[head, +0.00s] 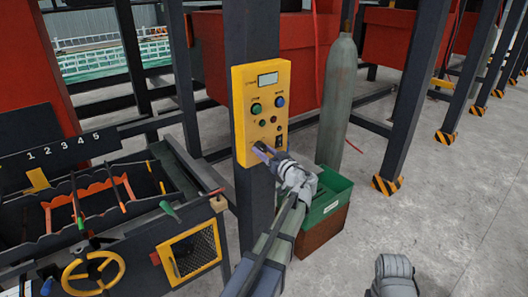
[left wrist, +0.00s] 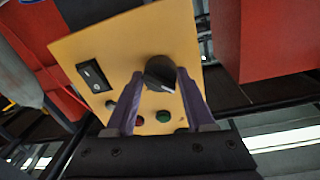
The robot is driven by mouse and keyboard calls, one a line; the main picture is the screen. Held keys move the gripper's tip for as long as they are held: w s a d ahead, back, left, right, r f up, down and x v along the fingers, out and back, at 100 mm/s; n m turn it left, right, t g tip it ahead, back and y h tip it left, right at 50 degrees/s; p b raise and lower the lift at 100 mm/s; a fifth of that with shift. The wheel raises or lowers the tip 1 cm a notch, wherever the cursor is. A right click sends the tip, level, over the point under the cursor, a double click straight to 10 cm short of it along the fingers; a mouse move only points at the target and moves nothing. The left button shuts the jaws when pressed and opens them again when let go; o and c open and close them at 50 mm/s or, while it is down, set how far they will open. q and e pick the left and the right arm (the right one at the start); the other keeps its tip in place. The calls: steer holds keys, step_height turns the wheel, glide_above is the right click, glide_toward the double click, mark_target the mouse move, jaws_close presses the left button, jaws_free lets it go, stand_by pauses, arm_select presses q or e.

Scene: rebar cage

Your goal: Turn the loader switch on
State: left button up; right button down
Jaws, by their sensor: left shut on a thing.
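The yellow control panel (head: 262,110) is fixed to a dark post in the middle of the head view. It has a small display, coloured buttons and, low on its face, a dark knob. My left gripper (head: 262,150) is at the lower part of the panel. In the left wrist view its purple fingers (left wrist: 158,88) are on both sides of a black rotary knob (left wrist: 160,72), shut on it. A black rocker switch (left wrist: 93,75) sits beside the knob, apart from the fingers. I cannot read a label naming the loader switch.
A grey gas cylinder (head: 338,100) and a green bin (head: 328,195) stand right of the post. A rack with numbered slots (head: 65,155) and a yellow handwheel (head: 92,272) are at left. The concrete floor (head: 460,210) at right is clear.

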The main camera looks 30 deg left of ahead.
arm_select(q)
jaws_close()
steer(key=shift+m, duration=0.4)
steer(key=m, duration=0.3)
steer(key=shift+p, duration=0.3)
steer(key=m, duration=0.5)
steer(key=shift+r+p, duration=0.1)
steer(key=shift+p, duration=0.2)
steer(key=m, duration=0.4)
steer(key=shift+m+g, duration=0.3)
steer(key=shift+g, duration=0.1)
steer(key=shift+w+m, duration=0.1)
steer(key=shift+m, duration=1.7)
steer(key=shift+m+g, duration=0.3)
